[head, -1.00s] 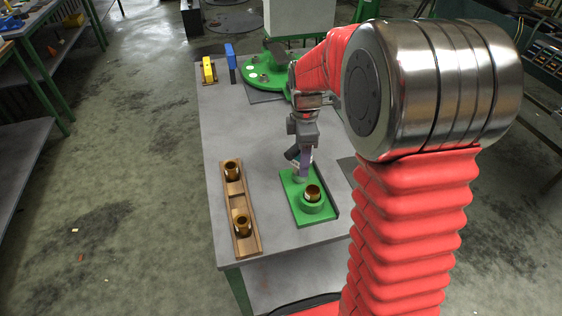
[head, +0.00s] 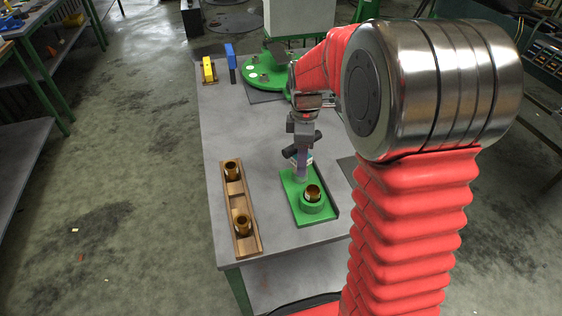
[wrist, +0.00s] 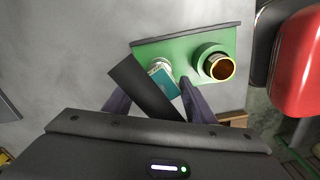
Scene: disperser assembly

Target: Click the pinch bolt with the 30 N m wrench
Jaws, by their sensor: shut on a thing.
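My gripper (head: 302,172) is shut on a dark bar-shaped tool with a teal face (wrist: 163,82), which also shows in the head view (head: 291,152). I cannot read any marking that tells whether it is the 30 N m wrench. The gripper is over the far end of the green fixture plate (head: 325,217), which also shows in the wrist view (wrist: 150,49). A brass bushing (head: 312,190) sits in the plate's round green collar (head: 314,208), beside the tool. In the wrist view, a pale round part (wrist: 157,65) shows beside the teal face. I cannot make out the pinch bolt.
A wooden rack (head: 239,204) with two brass bushings stands left of the plate. A yellow item (head: 208,70) and a blue item (head: 230,62) stand at the table's far left. A round green base (head: 262,78) is at the back. The grey tabletop between is clear.

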